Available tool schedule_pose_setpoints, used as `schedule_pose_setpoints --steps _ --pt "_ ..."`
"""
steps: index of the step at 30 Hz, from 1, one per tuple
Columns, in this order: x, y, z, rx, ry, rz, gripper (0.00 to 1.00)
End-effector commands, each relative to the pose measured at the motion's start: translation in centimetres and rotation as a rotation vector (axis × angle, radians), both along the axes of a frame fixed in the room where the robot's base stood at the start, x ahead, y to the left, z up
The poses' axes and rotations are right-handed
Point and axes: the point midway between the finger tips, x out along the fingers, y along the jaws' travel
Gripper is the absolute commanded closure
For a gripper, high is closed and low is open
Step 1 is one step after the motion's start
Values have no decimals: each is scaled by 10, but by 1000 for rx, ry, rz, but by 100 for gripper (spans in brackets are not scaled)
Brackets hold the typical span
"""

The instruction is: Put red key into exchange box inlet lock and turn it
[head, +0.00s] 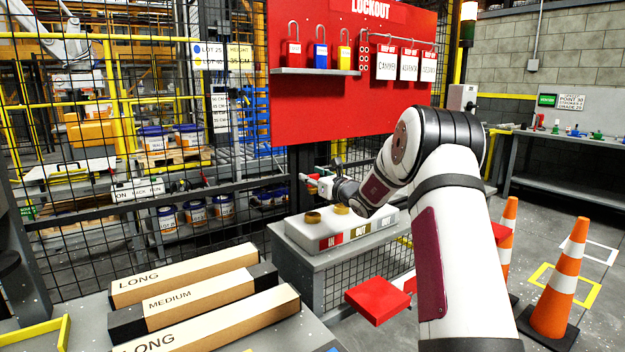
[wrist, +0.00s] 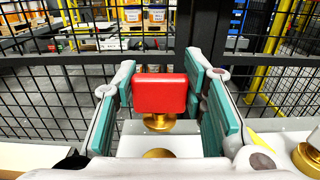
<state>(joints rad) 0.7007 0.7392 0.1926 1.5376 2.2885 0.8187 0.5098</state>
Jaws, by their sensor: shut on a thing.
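My gripper (wrist: 160,95) is shut on the red key (wrist: 159,95), whose broad red head sits between the teal finger pads. A brass collar (wrist: 159,122) shows just below the red head. The exchange box (head: 345,237) is a long pale box with a red IN label and OUT labels. A brass lock (head: 312,217) stands on its top at the IN end, and another (head: 340,209) is beside it. In the head view my gripper (head: 318,183) is above the box. I cannot tell whether the key's lower end is in a lock.
A dark post and mesh fence (wrist: 60,100) stand close behind the box. A red lockout board (head: 352,100) with padlocks hangs above. Long cartons (head: 185,280) lie at the front left. Orange cones (head: 563,280) and a red stool-like block (head: 377,300) are at the right.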

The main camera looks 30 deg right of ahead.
Motion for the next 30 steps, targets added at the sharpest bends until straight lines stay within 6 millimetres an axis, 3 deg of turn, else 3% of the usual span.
schedule_pose_setpoints --steps 18,30 --pt "1 0 -51 0 0 0 99" --pt "0 0 -58 0 -1 0 99"
